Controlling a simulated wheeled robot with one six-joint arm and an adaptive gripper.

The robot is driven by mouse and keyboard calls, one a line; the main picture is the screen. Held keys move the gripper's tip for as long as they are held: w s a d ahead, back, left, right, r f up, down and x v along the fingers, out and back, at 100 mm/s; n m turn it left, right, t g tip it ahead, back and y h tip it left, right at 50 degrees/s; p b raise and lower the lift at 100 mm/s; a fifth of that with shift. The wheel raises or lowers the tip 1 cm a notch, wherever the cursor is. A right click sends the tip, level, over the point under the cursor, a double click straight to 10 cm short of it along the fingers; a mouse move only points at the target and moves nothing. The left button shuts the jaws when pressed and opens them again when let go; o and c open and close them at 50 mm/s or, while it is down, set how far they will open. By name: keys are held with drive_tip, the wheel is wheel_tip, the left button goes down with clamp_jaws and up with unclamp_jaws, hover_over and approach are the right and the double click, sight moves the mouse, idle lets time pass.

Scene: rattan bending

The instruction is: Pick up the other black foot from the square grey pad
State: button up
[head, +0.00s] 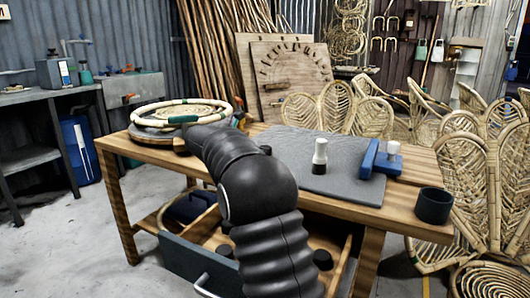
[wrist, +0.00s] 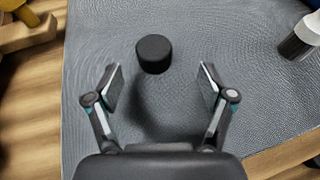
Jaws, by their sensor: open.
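A round black foot (wrist: 154,53) sits on the grey pad (wrist: 250,105) in the wrist view. My gripper (wrist: 161,73) is open and empty above the pad. The foot shows just beyond the gap between its two fingertips, a little left of the middle, and neither finger touches it. In the head view the grey pad (head: 335,180) lies on the wooden workbench.
Further right are a blue block (head: 370,158) and a dark cup (head: 434,205). A rattan ring (head: 181,110) lies at the bench's left. Wicker chair backs stand behind.

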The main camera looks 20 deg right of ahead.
drive_tip(key=shift+w+x, duration=0.15)
drive_tip(key=shift+x, duration=1.3)
drive_tip(key=shift+w+x, duration=0.2)
drive_tip(key=shift+x, duration=1.25)
drive_tip(key=shift+a, duration=0.15)
drive_tip(key=c, duration=1.1)
